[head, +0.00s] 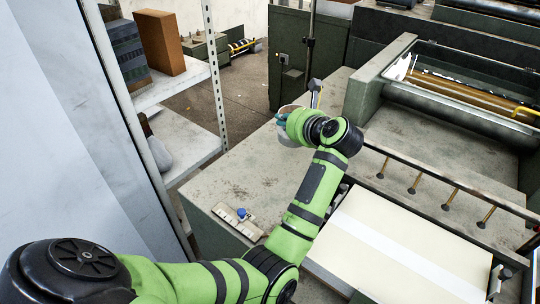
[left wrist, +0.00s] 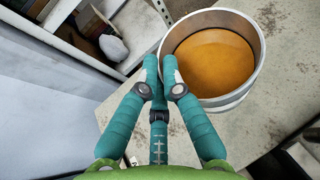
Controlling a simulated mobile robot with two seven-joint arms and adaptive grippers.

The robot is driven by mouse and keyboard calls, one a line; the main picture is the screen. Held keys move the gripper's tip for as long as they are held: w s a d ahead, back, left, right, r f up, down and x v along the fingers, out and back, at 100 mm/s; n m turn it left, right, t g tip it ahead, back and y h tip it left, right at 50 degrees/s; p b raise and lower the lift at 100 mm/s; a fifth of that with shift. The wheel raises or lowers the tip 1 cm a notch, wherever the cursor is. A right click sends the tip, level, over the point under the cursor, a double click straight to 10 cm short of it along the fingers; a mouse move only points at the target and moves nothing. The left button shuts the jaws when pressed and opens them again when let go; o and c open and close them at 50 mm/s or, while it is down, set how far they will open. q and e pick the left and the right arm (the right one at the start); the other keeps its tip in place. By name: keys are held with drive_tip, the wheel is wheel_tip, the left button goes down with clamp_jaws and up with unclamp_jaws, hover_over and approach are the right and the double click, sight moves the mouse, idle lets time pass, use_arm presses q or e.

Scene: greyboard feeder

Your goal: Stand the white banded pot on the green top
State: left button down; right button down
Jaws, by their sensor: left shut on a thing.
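The white banded pot (left wrist: 254,62) is round, with an orange-brown inside, and looks upright in the left wrist view. In the head view only a small part of the pot (head: 287,109) shows behind my left gripper (head: 282,120). In the left wrist view my left gripper (left wrist: 162,72) is shut on the pot's near wall at the rim. The worn grey-green top (head: 240,168) of the green cabinet lies below the pot. I cannot tell whether the pot's base touches it. My right gripper is not in view.
A small pale tray with a blue knob (head: 241,212) lies near the front of the top. A white shelf rack (head: 182,138) stands at left, holding an orange-brown box (head: 160,42). The feeder's rail (head: 430,178) and pale board stack (head: 395,245) are at right. Mid-top is clear.

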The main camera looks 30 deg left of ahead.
use_arm(q)
drive_tip(key=s+f+p, duration=0.1)
drive_tip(key=s+f, duration=0.1)
drive_tip(key=f, duration=0.1)
drive_tip(key=s+a+f+p, duration=0.1)
drive_tip(key=s+f+p, duration=0.1)
drive_tip(key=s+f, duration=0.1)
drive_tip(key=s+f+p, duration=0.1)
drive_tip(key=s+f, duration=0.2)
drive_tip(key=shift+s+a, duration=0.2)
drive_tip(key=shift+s, duration=0.05)
drive_tip(key=c, duration=1.8)
unclamp_jaws()
drive_tip(key=shift+f, duration=0.15)
drive_tip(key=o, duration=0.4)
drive_tip(key=shift+s, duration=0.1)
